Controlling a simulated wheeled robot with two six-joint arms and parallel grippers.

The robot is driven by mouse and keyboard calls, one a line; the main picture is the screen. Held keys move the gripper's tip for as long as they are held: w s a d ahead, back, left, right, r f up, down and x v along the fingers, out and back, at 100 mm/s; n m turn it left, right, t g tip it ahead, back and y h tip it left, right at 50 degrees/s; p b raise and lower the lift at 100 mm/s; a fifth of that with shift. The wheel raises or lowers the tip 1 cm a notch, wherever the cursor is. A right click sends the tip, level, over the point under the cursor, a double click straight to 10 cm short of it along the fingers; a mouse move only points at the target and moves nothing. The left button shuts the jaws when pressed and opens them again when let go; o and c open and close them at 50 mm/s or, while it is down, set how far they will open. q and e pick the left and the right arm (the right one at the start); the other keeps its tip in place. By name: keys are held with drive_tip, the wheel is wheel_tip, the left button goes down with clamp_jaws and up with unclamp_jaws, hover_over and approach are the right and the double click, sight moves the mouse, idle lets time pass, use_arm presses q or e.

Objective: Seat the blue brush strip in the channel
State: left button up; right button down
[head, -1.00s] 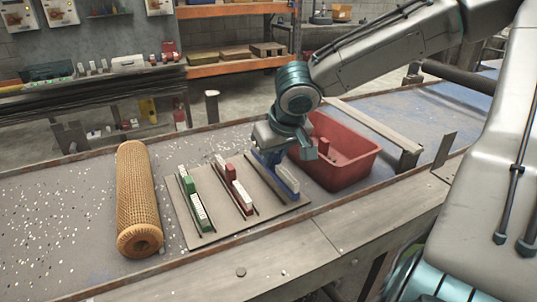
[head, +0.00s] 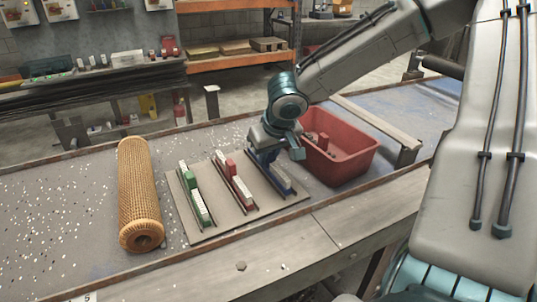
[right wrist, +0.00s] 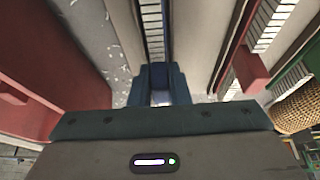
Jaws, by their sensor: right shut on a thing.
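The blue brush strip (head: 281,181) lies lengthwise at the right channel of the grey plate (head: 220,219), its pale top showing. My right gripper (head: 272,152) is over its far part and shut on it. In the right wrist view the strip (right wrist: 153,32) runs away from the fingertips (right wrist: 160,85) between two dark channel rails. The fingers hide part of the strip, and I cannot tell how deep it sits. My left gripper is out of view.
A green strip (head: 200,209) and a red strip (head: 238,183) lie in the plate's other channels. A tan mesh tube (head: 139,192) lies left of the plate. A red bin (head: 345,165) with red pieces stands close on the right of my gripper.

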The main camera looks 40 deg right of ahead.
drive_tip(key=c, duration=1.8)
unclamp_jaws()
drive_tip(key=shift+f, duration=0.2)
drive_tip(key=o, duration=0.4)
drive_tip(key=shift+r, duration=0.1)
drive_tip(key=shift+o, duration=0.2)
